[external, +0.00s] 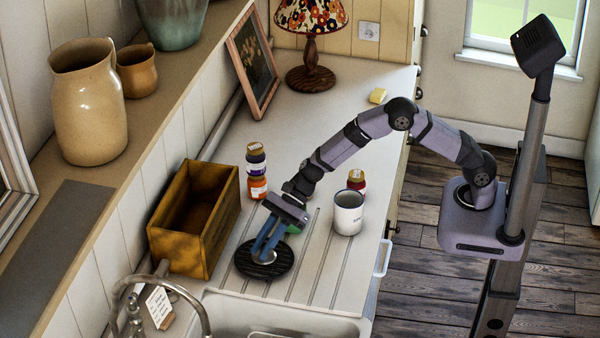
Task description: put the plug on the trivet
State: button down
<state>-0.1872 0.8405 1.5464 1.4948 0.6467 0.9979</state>
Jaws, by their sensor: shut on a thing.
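The trivet (246,262) is a round black ribbed disc lying on the ridged drainboard, between the wooden box and the sink. My gripper (265,250) points down over the trivet, its blue fingers shut on the plug (264,258). The plug shows as a small pale grey piece at the fingertips, low over the middle of the trivet. The fingers hide much of it. I cannot tell whether it touches the trivet.
A wooden box (222,232) stands left of the trivet. A white mug (348,213), a jar (356,181) and stacked jars (257,170) stand behind it. A green thing (294,229) is partly hidden by my gripper. The sink (270,322) and faucet (170,285) lie in front.

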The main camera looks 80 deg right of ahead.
jog(key=c, duration=1.7)
grip_release()
jog(key=shift+o, duration=0.2)
jog(key=shift+r, duration=0.2)
jog(key=b+v, duration=0.2)
jog(key=v, duration=1)
jog(key=shift+f, duration=0.15)
jog(key=s+d+f+n+g+h+p, duration=0.1)
jog(key=s+d+f+n+g+h, duration=0.15)
jog(key=s+n, duration=0.5)
jog(key=s+d+f+n+g+h+p, duration=0.1)
jog(key=s+d+n+g+h, duration=0.3)
jog(key=s, duration=0.6)
jog(key=s+d+f+n+t+h+b, duration=0.1)
jog(key=s+d+f+n, duration=0.3)
jog(key=s+d+n, duration=0.7)
jog(key=shift+s+d+n+h+b, duration=0.25)
jog(key=shift+s+n+h+b, duration=0.25)
jog(key=shift+s+h, duration=0.3)
